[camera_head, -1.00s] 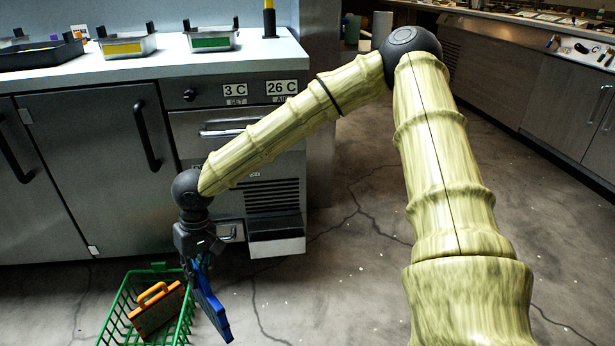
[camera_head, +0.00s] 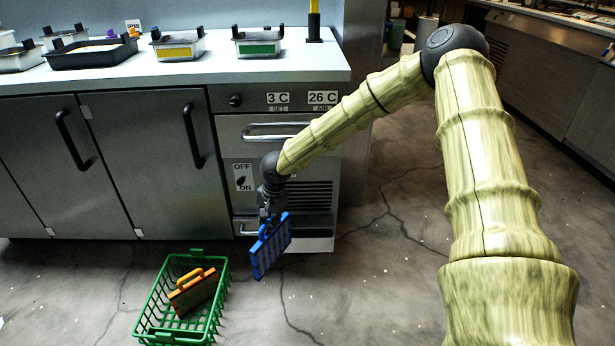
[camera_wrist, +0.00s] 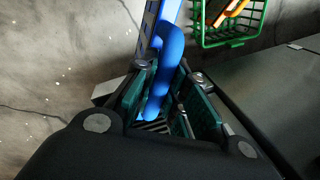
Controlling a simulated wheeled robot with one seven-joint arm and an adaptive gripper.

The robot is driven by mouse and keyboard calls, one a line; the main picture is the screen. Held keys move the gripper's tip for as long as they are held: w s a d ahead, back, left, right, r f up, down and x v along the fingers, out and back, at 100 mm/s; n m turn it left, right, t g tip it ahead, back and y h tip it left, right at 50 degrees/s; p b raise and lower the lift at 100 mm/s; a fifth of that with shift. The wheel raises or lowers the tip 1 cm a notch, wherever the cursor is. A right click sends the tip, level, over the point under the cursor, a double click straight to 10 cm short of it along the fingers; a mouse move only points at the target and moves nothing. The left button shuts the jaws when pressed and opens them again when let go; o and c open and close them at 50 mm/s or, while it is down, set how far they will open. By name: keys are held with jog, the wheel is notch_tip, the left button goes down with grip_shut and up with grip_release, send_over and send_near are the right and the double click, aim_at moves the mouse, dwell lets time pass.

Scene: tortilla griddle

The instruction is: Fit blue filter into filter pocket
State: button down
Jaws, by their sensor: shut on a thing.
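The blue filter (camera_head: 271,246) hangs tilted from my gripper (camera_head: 270,214) in the head view, in front of the lower part of the steel unit. My gripper is shut on its handle. In the wrist view the blue handle (camera_wrist: 165,70) lies between the fingers of my gripper (camera_wrist: 172,100), and the filter body runs off the top edge. The filter pocket cannot be made out for certain; the unit has a dark louvred grille (camera_head: 312,196) and a lower handle or slot (camera_head: 247,229) close behind my gripper, partly hidden by it.
A green basket (camera_head: 140,318) stands on the floor to the left, with an orange-framed filter (camera_head: 193,291) in it. The counter (camera_head: 120,77) above bears several trays. An OFF/ON switch (camera_head: 243,177) is left of my gripper. The cracked floor (camera_head: 390,260) to the right is clear.

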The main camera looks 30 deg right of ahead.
jog(key=w+d+m+h+p, duration=0.1)
jog(key=w+d+m+p, duration=0.3)
jog(key=d, duration=0.5)
jog(key=w+d+r+m+h+p, duration=0.1)
jog(key=w+d+m+p, duration=0.2)
jog(key=d+m, duration=0.4)
jog(key=w+d, duration=0.1)
jog(key=d, duration=0.2)
jog(key=shift+d+r+m+p, duration=0.2)
jog(key=shift+r+m+p, duration=0.1)
jog(key=shift+m+p, duration=0.1)
jog(key=shift+a+f+b, duration=0.1)
jog(key=shift+f+b, duration=0.95)
jog(key=shift+f, duration=1.85)
jog(key=shift+p, duration=0.55)
